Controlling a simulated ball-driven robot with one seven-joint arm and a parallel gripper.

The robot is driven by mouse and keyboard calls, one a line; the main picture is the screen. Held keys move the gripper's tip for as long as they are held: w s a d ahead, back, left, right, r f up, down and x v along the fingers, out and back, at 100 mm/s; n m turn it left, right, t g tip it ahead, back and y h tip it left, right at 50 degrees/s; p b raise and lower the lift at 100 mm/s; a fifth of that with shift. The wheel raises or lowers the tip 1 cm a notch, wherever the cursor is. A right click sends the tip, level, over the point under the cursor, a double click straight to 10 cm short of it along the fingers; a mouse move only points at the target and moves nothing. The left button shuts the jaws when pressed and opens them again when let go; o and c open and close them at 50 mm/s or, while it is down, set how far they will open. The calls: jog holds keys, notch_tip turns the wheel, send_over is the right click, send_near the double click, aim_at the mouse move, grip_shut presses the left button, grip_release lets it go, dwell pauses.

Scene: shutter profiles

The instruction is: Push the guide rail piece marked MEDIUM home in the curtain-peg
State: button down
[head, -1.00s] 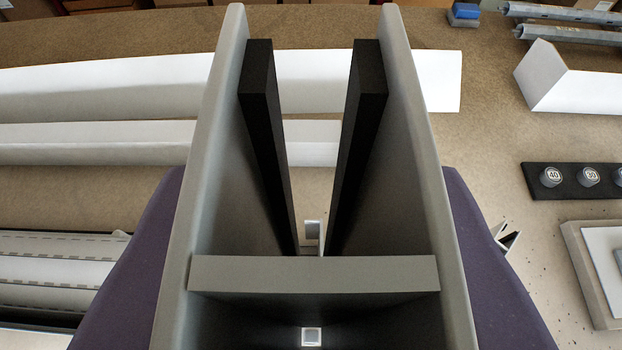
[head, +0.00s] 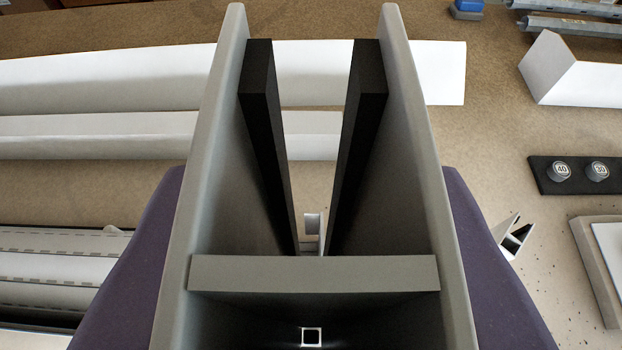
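My gripper (head: 312,70) is open, with its two black finger pads well apart and nothing held at the tips. A small pale piece (head: 313,224) shows low between the fingers, near the crossbar; it is mostly hidden. A small square hollow end (head: 311,337) shows below the crossbar; I cannot tell whether the two belong together. A grey profile piece with an open end (head: 515,237) sticks out from behind my gripper's right side. No MEDIUM marking is readable, and I cannot identify the curtain-peg.
Long white profiles (head: 425,72) (head: 120,135) lie across the brown surface. Slatted profiles (head: 55,265) are at lower left. At right are a white angled piece (head: 570,75), a black strip with round knobs (head: 545,178), a grey tray (head: 590,262) and metal tubes (head: 565,25).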

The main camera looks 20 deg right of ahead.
jog(key=shift+f+b, duration=2.05)
jog(key=shift+f, duration=0.3)
jog(key=c, duration=0.8)
grip_release()
send_near(312, 322)
jog(key=x, duration=0.4)
jog(key=shift+w+d+f, duration=0.1)
jog(key=shift+w, duration=0.05)
